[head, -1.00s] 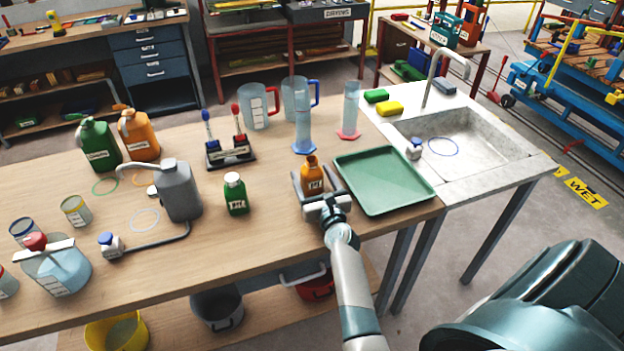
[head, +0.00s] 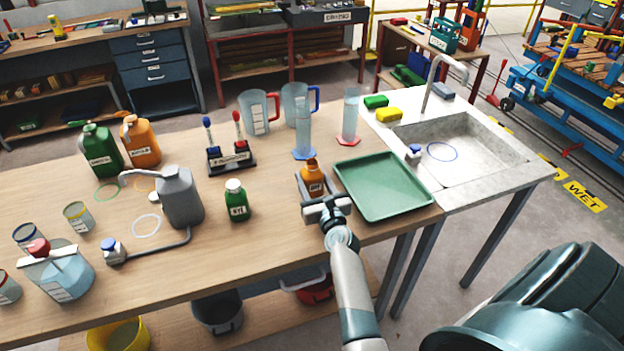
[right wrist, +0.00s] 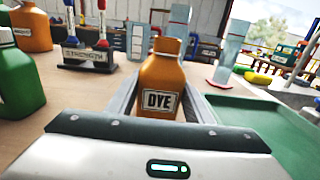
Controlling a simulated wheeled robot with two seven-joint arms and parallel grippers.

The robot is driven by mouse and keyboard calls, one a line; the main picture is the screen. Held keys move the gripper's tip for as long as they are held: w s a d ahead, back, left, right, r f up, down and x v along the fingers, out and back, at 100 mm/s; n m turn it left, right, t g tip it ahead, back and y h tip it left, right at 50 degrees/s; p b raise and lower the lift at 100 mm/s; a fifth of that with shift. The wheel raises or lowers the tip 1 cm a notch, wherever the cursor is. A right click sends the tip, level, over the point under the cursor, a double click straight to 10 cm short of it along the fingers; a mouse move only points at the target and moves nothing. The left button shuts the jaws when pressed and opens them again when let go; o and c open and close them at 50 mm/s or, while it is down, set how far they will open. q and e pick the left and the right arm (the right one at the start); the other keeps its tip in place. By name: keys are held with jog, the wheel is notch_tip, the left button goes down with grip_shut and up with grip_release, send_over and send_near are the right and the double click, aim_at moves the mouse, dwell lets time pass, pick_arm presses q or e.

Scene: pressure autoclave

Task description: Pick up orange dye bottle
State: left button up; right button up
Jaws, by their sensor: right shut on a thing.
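The orange dye bottle (head: 312,179) stands upright near the front of the wooden table, just left of the green tray. In the right wrist view the bottle (right wrist: 161,88) shows its "DYE" label facing the camera. My right gripper (head: 314,188) has its fingers on both sides of the bottle and is shut on it. The gripper's fingers also flank the bottle in the right wrist view (right wrist: 160,105). The bottle's base is hidden behind the gripper body, so I cannot tell whether it touches the table. My left gripper is not in view.
The green tray (head: 348,190) lies right beside the gripper. Measuring cylinders (head: 303,135) and jugs (head: 254,113) stand behind. The sink (head: 480,145) is at the right.

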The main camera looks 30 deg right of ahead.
aim_at(316, 171)
jog(key=r+p, duration=0.3)
jog(key=shift+s+d+r, duration=0.35)
jog(key=shift+r, duration=0.05)
jog(key=s+d+r+p, duration=0.5)
jog(key=s+d, duration=0.1)
jog(key=s, duration=0.2)
jog(key=shift+s+d+r+p, duration=0.15)
jog(key=shift+d+r+p, duration=0.25)
